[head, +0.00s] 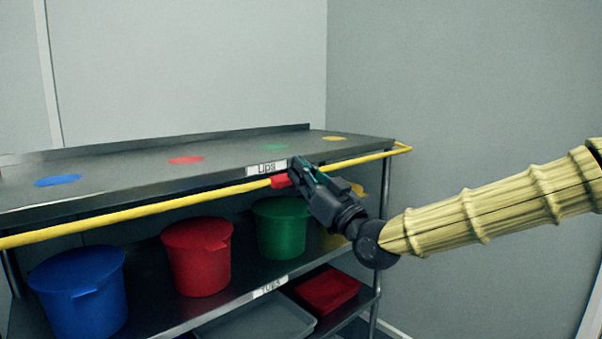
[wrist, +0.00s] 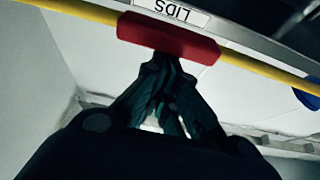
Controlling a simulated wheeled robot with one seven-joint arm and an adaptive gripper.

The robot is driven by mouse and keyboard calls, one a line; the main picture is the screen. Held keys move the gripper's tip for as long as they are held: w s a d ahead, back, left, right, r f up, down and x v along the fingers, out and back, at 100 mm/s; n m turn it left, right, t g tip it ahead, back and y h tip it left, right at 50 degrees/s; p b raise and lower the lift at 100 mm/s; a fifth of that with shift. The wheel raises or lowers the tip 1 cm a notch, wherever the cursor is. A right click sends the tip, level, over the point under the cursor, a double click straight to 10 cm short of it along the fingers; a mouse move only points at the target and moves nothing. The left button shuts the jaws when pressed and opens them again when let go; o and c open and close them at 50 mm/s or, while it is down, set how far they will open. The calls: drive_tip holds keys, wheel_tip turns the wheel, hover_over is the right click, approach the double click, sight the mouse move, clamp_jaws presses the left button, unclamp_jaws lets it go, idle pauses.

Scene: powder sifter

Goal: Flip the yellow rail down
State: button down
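The yellow rail (head: 140,209) runs along the front edge of the upper shelf and bends round its far right corner. It is level, just below the shelf's edge. A red grip (head: 280,181) sits on the rail below the "Lids" label; in the wrist view the red grip (wrist: 168,38) spans the rail. My gripper (head: 298,172) is at the red grip, coming from the right. In the wrist view its fingertips (wrist: 167,62) are close together at the grip's edge, not spread around it. I cannot tell whether they touch it.
The steel upper shelf (head: 120,165) carries blue, red, green and yellow discs. Below stand a blue bucket (head: 80,295), a red bucket (head: 198,262) and a green bucket (head: 281,232). A red tray (head: 328,290) and grey tray (head: 262,322) lie lower. A wall (head: 470,90) stands right.

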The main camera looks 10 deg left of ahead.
drive_tip(key=shift+f, duration=0.35)
wheel_tip(320, 180, up, 4)
drive_tip(key=p, duration=0.2)
drive_tip(key=v, duration=1)
drive_tip(key=shift+d, duration=0.15)
drive_tip(key=shift+s, duration=0.1)
